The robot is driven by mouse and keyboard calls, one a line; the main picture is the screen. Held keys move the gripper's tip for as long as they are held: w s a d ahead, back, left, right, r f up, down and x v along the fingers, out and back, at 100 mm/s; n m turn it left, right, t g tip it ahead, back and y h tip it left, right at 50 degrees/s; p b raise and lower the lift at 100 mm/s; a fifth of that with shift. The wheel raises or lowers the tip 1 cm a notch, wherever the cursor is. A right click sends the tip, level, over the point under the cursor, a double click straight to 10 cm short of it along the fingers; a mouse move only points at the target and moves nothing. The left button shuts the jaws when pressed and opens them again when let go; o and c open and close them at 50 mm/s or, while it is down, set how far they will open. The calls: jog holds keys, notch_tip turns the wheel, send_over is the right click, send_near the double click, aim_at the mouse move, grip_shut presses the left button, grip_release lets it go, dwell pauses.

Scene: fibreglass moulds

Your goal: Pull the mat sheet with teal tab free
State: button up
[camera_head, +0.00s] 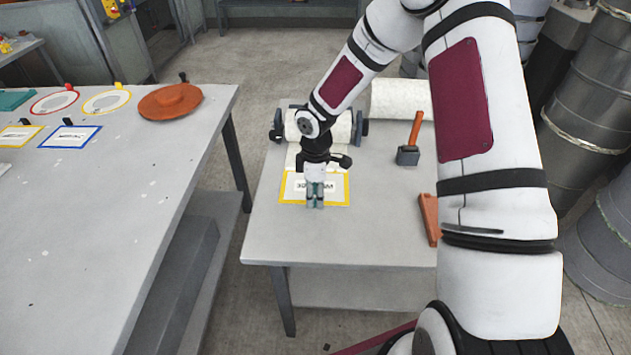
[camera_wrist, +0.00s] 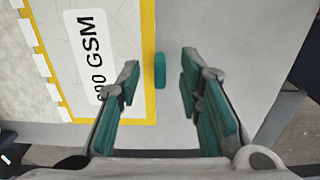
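A pale mat sheet (camera_head: 292,160) runs from a roll on the table toward a yellow-edged area (camera_head: 335,196) with a label. In the wrist view the pale, textured mat (camera_wrist: 22,85) lies at the left, beside the label ending in "GSM" (camera_wrist: 88,52). A small teal tab (camera_wrist: 160,70) sits just outside the yellow border. My gripper (camera_head: 315,203) points down over the front yellow edge. In the wrist view its teal-padded fingers are apart, one on each side of the tab, with gaps visible. In the head view my gripper hides the tab.
The mat roll (camera_head: 343,128) sits in a dark holder at the table's back, with another white roll (camera_head: 400,100) behind. A hammer (camera_head: 409,152) and an orange-brown piece (camera_head: 429,218) lie to the right. The table's front (camera_head: 340,235) is clear. Another table (camera_head: 110,200) stands left.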

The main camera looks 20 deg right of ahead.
jog(key=shift+f, duration=0.85)
grip_shut()
